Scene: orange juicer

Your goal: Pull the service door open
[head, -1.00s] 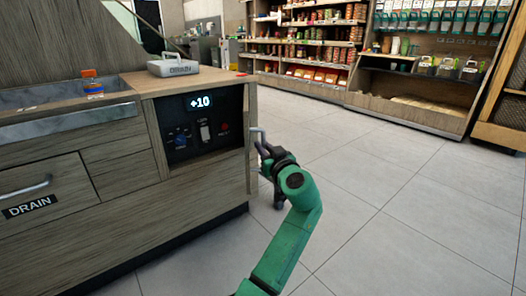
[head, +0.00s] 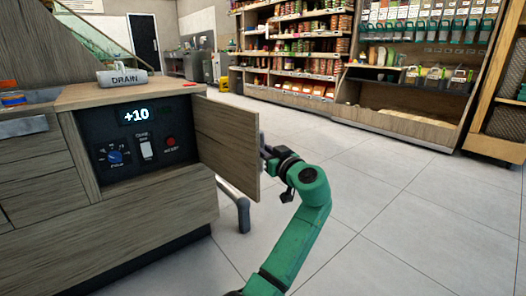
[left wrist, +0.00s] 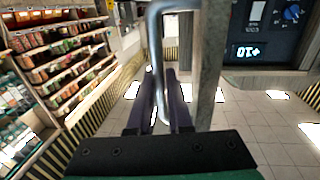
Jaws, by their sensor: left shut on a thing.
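The service door (head: 228,148) is a wooden panel standing open at the right side of the control recess. Its broad face shows in the head view, and its narrow edge (left wrist: 208,70) shows in the left wrist view. A bent metal handle (left wrist: 155,45) shows on the door in the left wrist view. My left gripper (head: 266,152) is at the door's far edge, mostly behind the panel in the head view. In the left wrist view its fingers (left wrist: 160,88) are shut around the handle. My right gripper is in neither view.
The control panel (head: 140,140) shows "+10", a knob, a switch and a red button. A grey DRAIN block (head: 122,77) stands on the counter (head: 75,98). A grey bent bar (head: 243,212) is low beside the cabinet. Tiled floor (head: 380,220) lies free to the right; stocked shelves (head: 300,50) stand behind.

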